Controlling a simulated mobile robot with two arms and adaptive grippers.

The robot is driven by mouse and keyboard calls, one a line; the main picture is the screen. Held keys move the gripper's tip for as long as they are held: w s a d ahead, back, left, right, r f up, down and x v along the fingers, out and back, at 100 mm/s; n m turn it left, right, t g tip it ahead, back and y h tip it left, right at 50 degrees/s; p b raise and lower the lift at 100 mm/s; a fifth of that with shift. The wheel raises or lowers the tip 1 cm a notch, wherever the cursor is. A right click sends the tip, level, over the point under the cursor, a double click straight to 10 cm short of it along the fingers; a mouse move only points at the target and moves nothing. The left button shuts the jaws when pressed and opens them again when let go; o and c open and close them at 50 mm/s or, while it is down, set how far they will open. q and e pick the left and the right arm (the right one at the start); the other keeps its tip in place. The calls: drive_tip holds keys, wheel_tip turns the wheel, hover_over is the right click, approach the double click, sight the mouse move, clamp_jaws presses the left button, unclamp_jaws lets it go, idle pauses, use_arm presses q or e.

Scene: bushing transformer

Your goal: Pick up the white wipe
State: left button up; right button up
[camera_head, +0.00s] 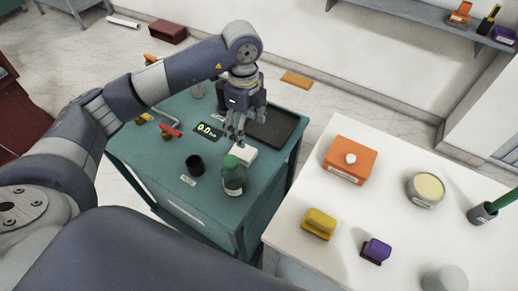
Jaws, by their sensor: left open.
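The white wipe (243,154) appears as a small white block on the green table (150,160), just behind a green-capped bottle (233,176). My left gripper (236,137) points down directly above the wipe's left part, with its fingers open. I cannot tell whether the fingertips touch the wipe. The gripper hides a bit of the wipe's far side. My right gripper is not in view.
A dark tray (285,127) lies right of the gripper. A black cup (194,166) and a lit display (207,130) stand left. The white table (300,215) at right holds an orange box (346,160), yellow block (319,223) and purple block (376,250).

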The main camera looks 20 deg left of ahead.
use_arm(q)
drive_tip(key=p, duration=0.1)
hover_over(245, 153)
wheel_tip(245, 153, down, 5)
drive_tip(key=shift+r, duration=0.15)
drive_tip(key=shift+f, duration=0.25)
drive_tip(key=shift+f+p, duration=0.35)
wheel_tip(245, 153, down, 4)
drive_tip(key=shift+r+p, duration=0.2)
drive_tip(key=shift+p, duration=0.6)
drive_tip(key=shift+f, duration=0.5)
drive_tip(key=c, duration=0.9)
drive_tip(key=shift+c, duration=0.3)
wheel_tip(245, 153, up, 10)
drive_tip(key=b, duration=0.2)
drive_tip(key=shift+b, duration=0.35)
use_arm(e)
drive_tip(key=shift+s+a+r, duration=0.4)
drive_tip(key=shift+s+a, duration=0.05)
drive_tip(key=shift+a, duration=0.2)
